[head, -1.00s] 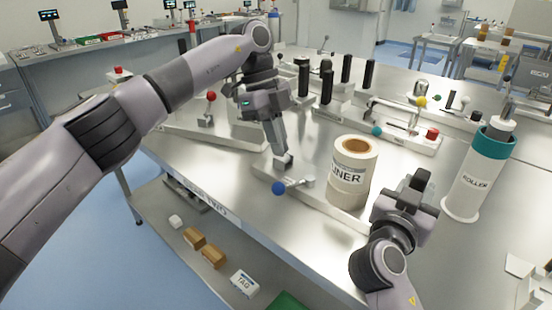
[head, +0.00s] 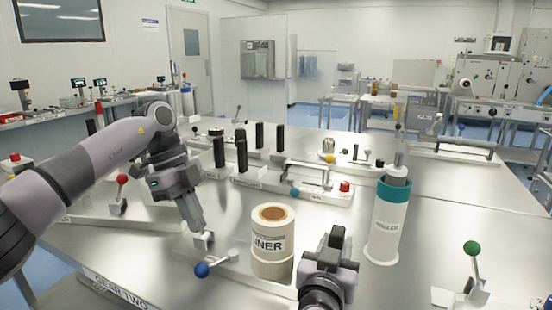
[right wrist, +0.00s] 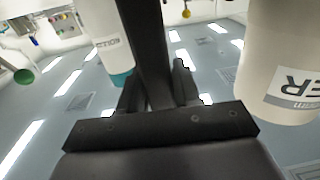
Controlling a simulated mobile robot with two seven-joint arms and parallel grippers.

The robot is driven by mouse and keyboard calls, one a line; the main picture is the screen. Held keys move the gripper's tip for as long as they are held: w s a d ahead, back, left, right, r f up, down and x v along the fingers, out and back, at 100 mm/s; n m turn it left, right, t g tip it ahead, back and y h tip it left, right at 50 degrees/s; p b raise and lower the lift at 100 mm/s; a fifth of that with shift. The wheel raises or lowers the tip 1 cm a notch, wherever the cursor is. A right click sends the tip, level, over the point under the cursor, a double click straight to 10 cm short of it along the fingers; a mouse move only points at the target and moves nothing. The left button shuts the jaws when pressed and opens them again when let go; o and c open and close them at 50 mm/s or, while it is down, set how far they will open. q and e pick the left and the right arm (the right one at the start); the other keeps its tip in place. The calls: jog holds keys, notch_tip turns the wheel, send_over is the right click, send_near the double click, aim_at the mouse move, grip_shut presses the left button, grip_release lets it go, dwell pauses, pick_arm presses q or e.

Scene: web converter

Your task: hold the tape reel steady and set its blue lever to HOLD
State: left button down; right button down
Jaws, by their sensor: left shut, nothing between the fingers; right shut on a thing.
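The tape reel (head: 272,258), a cream roll marked with letters ending "INER", stands upright on a low metal base. Its blue lever (head: 201,270) has a ball end pointing left and toward me. No HOLD mark is readable. My left gripper (head: 203,236) is shut and empty, its tips at a small grey block behind the blue ball; I cannot tell whether they touch it. My right gripper (head: 338,242) is beside the reel, to its right. In the right wrist view its fingers (right wrist: 158,92) are shut on a dark bar (right wrist: 152,45); the reel (right wrist: 275,65) is alongside.
A white roller with a teal collar (head: 392,190) stands right of my right gripper. Several black posts (head: 259,136) and a fixture with a yellow knob (head: 329,159) are behind. A red-knob lever (head: 122,179) is at left. A green-knob lever (head: 471,248) is at right.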

jog(key=shift+d+f, duration=0.1)
jog(key=shift+f, duration=0.2)
jog(key=c, duration=0.7)
grip_release()
jog(key=shift+r, duration=0.2)
jog(key=shift+v, duration=4.1)
jog(key=shift+w, duration=0.15)
jog(key=x, duration=0.7)
jog(key=shift+w, duration=0.35)
jog(key=shift+w+f, duration=0.1)
jog(key=shift+f, duration=0.1)
jog(key=shift+d, duration=0.1)
